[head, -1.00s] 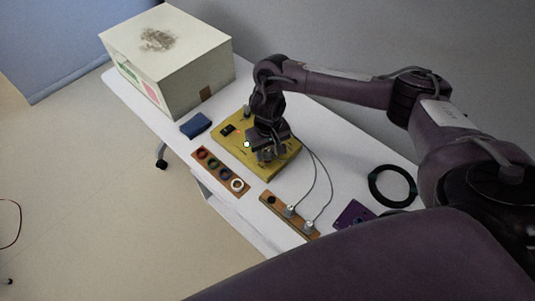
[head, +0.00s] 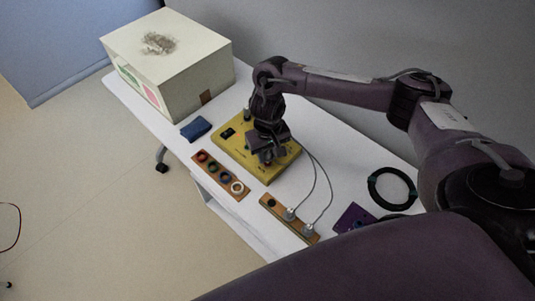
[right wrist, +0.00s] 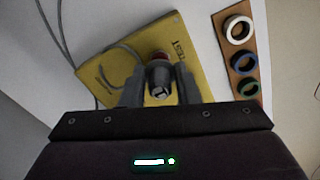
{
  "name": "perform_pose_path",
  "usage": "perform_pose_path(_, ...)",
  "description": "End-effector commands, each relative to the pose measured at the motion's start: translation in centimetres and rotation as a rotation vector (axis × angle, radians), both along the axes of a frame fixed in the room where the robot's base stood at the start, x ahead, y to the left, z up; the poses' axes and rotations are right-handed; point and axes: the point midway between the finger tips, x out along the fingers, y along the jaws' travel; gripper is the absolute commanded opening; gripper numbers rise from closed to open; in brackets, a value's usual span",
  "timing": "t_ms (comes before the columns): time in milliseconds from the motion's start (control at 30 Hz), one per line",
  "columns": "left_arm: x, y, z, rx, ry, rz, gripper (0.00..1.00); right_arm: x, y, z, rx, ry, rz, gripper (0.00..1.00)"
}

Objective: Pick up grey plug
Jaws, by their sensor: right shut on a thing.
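My right gripper (head: 266,157) is over the yellow test board (head: 228,147), near its front right part. In the right wrist view its two fingers close from both sides on a short dark grey cylinder, which looks like the grey plug (right wrist: 160,80). A red ring or cap shows just behind the plug, over the yellow board (right wrist: 110,62). I cannot tell whether the plug touches the board. In the head view the gripper mostly hides the plug. My left gripper is not in view.
A wooden strip (head: 270,203) holds two light grey plugs (head: 290,214) with cables running to the board. A ring strip (head: 212,177), blue block (head: 196,128), black ring (head: 377,189), purple plate (head: 352,218) and white box (head: 180,82) stand around on the white table.

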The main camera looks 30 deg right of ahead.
Motion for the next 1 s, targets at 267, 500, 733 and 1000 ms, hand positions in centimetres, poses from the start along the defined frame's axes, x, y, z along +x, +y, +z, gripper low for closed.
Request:
perform_pose_path(267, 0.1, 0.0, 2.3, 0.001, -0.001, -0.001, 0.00, 0.3, -0.1, 5.9, -0.002, -0.010, 0.002, 0.01)
perform_pose_path(500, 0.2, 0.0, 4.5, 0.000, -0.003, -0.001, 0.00, 0.3, -0.1, 11.9, -0.002, -0.010, 0.000, 0.01)
perform_pose_path(733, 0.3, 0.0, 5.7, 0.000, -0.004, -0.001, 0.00, 0.2, 0.0, 16.1, 0.000, -0.007, 0.001, 0.01)
perform_pose_path(1000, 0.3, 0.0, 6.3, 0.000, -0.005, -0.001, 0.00, 0.1, 0.0, 18.7, 0.001, -0.003, 0.000, 0.01)
